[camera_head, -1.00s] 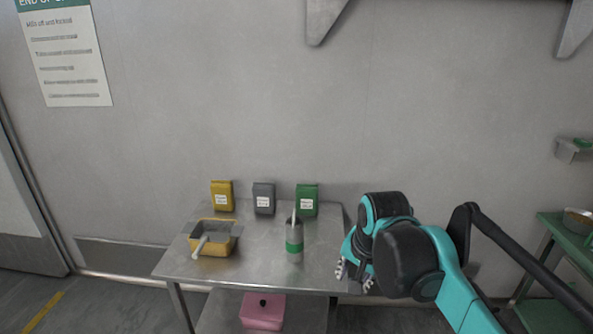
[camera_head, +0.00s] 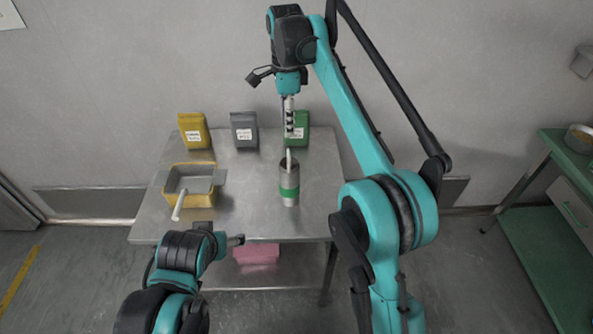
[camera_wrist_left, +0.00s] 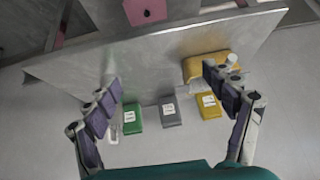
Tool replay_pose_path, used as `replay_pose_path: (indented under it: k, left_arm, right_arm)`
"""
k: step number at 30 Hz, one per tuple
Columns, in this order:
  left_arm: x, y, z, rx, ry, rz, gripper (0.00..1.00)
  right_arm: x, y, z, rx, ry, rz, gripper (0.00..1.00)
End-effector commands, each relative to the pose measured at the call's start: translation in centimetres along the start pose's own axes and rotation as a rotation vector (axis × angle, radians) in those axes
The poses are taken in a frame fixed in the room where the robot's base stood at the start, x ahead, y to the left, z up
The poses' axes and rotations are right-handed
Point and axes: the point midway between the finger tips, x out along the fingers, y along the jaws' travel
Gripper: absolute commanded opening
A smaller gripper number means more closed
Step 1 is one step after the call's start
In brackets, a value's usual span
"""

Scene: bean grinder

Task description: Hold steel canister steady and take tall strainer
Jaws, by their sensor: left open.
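The steel canister (camera_head: 290,196) with a green band stands upright on the steel table. The tall strainer (camera_head: 289,160) stands in it, its pale handle sticking up from the mouth. My right gripper (camera_head: 289,127) points down just above the handle's top, seen edge-on; whether it touches the handle or is open, I cannot tell. My left gripper (camera_head: 238,240) is low at the table's front edge, left of the canister and apart from it. In the left wrist view its fingers (camera_wrist_left: 165,105) are spread, with nothing held. A pale shape beside one finger there is unclear.
Yellow (camera_head: 194,131), grey (camera_head: 244,130) and green (camera_head: 299,138) bags stand along the table's (camera_head: 245,195) back. A yellow container (camera_head: 203,200) with a grey insert and a pale handle sits at left. A pink box (camera_head: 257,254) is on the lower shelf. A green-topped bench (camera_head: 570,160) stands at right.

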Motion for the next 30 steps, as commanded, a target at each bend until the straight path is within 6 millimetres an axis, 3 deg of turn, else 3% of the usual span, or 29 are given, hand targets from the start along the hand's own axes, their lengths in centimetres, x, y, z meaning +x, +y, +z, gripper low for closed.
replay_pose_path:
  k: [8, 15, 22, 30]
  left_arm:
    - [4.2, 3.2, -5.5, -0.035, 0.044, -0.126, 0.84]
    - [8.1, 8.0, -9.3, -0.086, 0.158, -0.216, 0.84]
    - [11.5, 14.2, -11.4, -0.151, 0.32, -0.26, 0.84]
    - [13.5, 19.9, -11.8, -0.224, 0.5, -0.253, 0.84]
  right_arm:
    - [0.0, 0.0, 0.0, -0.001, 0.0, -0.001, 0.34]
    - [0.0, 0.0, 0.0, -0.001, 0.0, -0.001, 0.34]
    - [0.0, 0.0, 0.0, -0.001, 0.0, -0.001, 0.34]
    - [0.0, 0.0, 0.0, -0.001, 0.0, -0.001, 0.34]
